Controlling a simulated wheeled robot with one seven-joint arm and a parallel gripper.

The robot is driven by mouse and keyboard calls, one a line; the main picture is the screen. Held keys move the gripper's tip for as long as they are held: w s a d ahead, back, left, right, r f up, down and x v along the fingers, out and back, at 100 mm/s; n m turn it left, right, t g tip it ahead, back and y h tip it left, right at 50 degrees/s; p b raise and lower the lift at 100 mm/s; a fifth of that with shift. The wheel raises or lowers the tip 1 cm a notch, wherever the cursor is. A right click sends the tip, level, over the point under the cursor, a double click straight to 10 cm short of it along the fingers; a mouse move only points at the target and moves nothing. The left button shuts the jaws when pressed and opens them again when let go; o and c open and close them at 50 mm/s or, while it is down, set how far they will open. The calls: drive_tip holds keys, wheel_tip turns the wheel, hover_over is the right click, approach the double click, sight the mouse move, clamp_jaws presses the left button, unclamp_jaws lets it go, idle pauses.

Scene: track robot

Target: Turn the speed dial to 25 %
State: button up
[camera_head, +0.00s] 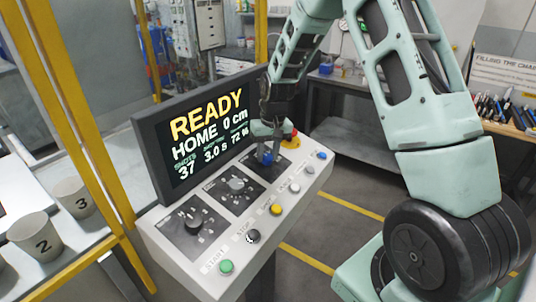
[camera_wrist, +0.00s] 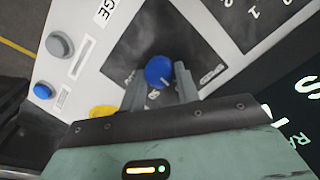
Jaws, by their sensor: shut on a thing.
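The speed dial is a round blue knob (camera_wrist: 159,72) on a dark square plate of the sloped console. A pale mark shows on its lower right side in the wrist view, and the word SPEED is printed near the plate edge. My gripper (camera_wrist: 158,78) has one grey finger on each side of the knob and is shut on it. In the head view my gripper (camera_head: 267,150) covers most of the blue dial (camera_head: 266,159). The screen (camera_head: 207,130) reads READY, HOME 0 cm, 37, 3.0 s and 72 %.
Two other dials, one black (camera_head: 193,222) and one grey (camera_head: 236,185), sit on the same console. A row of buttons runs along its front, with a green start button (camera_head: 226,267). A red emergency button (camera_head: 290,139) stands close beside my gripper.

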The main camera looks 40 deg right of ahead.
sight(274, 164)
idle(0.3)
drive_tip(key=o, duration=1)
drive_tip(key=shift+c, duration=0.2)
wheel_tip(274, 164, up, 17)
drive_tip(key=s+d+b, duration=0.1)
drive_tip(key=b, duration=0.2)
drive_tip(key=shift+s+d+r, duration=0.15)
drive_tip(key=shift+s+d, duration=0.05)
drive_tip(key=shift+s, duration=0.05)
